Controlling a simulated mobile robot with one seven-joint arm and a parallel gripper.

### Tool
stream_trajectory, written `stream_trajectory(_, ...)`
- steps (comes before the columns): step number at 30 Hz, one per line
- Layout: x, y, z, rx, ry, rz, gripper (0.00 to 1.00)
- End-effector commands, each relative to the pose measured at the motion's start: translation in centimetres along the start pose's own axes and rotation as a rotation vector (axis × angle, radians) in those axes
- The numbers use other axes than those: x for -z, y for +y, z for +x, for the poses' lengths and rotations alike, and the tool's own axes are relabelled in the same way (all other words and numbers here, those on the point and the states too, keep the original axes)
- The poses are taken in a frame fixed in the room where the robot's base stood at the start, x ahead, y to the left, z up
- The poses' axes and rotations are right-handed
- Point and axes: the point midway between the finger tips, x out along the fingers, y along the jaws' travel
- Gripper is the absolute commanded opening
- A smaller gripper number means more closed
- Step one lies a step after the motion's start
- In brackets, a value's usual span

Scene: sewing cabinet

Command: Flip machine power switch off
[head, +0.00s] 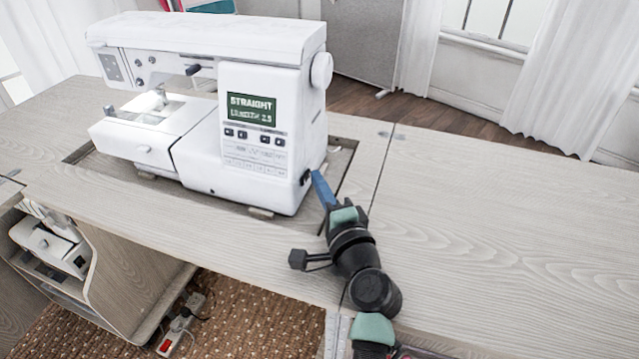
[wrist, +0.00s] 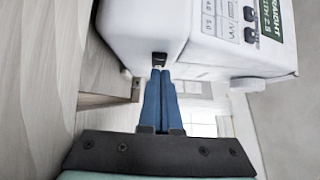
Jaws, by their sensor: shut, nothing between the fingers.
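The white sewing machine (head: 200,100) stands in the cabinet top's cutout, with its green display lit and reading "STRAIGHT". A small black switch (head: 305,178) sits low on the machine's right side. It also shows in the wrist view (wrist: 159,60), directly ahead of the fingers. My gripper (head: 317,174) is shut, with its blue fingers together and nothing between them. In the wrist view the fingertips (wrist: 161,70) are at or very near the switch's lower edge. I cannot tell whether they touch it, nor which way the switch is set.
The wooden cabinet top (head: 480,215) is bare to the machine's right. The cutout's edge (head: 352,165) runs close by my gripper. A second white machine (head: 50,245) sits on a lower shelf at left. A power strip (head: 180,325) lies on the carpet below.

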Motion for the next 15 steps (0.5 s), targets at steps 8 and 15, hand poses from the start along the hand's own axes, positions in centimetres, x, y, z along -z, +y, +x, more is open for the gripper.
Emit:
stream_trajectory(8,-0.06,0.02,0.05,-0.001,0.0,0.0,0.0)
stream_trajectory(15,-0.3,0.08,0.56,-0.002,-0.001,0.0,0.0)
